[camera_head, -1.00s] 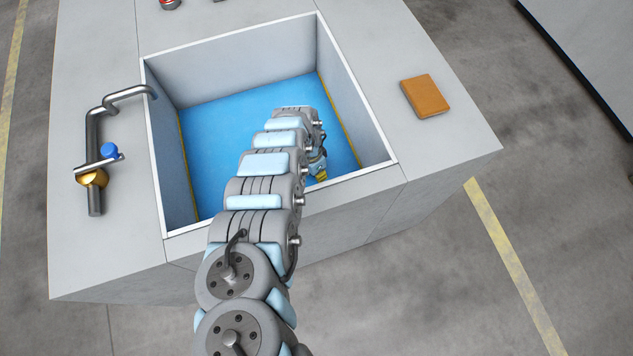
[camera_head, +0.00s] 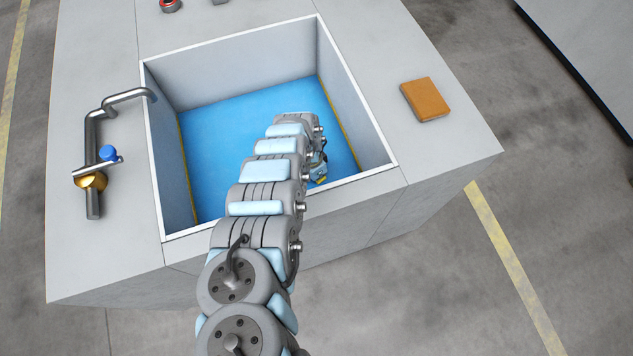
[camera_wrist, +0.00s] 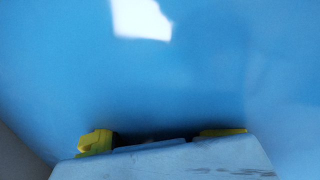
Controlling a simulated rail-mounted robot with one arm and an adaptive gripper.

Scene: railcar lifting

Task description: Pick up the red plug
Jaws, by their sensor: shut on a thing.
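My gripper (camera_head: 318,173) is down inside the open basin, near its front right part, mostly hidden behind my arm in the head view. In the wrist view, the two yellow fingertips of my gripper (camera_wrist: 158,138) show at the bottom edge, behind its pale housing. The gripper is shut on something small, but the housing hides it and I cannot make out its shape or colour. No red plug can be made out in the basin. A small red-ringed round thing (camera_head: 169,5) is at the back of the counter, cut by the picture's top edge; I cannot tell what it is.
The basin (camera_head: 240,62) has upright grey walls and a glossy blue floor (camera_head: 225,130). A bent metal pipe (camera_head: 92,135) with a blue knob (camera_head: 108,153) stands left. An orange-brown block (camera_head: 426,100) lies on the right counter. The basin floor left of my arm is clear.

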